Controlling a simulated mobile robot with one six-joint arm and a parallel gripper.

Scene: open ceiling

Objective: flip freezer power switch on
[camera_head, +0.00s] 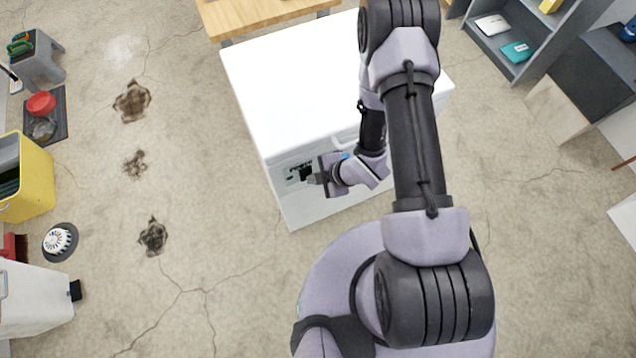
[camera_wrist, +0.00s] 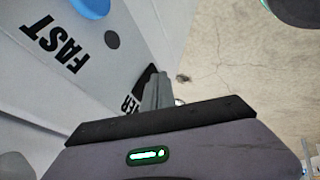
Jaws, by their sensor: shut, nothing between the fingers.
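The white chest freezer (camera_head: 290,75) stands in front of me with its lid closed. Its front panel (camera_head: 295,200) carries a dark control patch (camera_head: 298,171) near the left corner. My gripper (camera_head: 314,178) is shut and empty beside this patch. In the wrist view, the shut fingers (camera_wrist: 157,92) lie over the panel (camera_wrist: 90,75), next to a black part (camera_wrist: 145,78) that may be the power switch. The fingers partly hide it and a label ending in "ER". Contact and the switch position cannot be told. A blue round part (camera_wrist: 90,5) sits by the word "FAST" (camera_wrist: 55,42).
A wooden table (camera_head: 262,17) stands behind the freezer. Grey shelves (camera_head: 505,45) are at the back right. A yellow bin (camera_head: 28,180) and a fan-like round object (camera_head: 60,241) are at the left.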

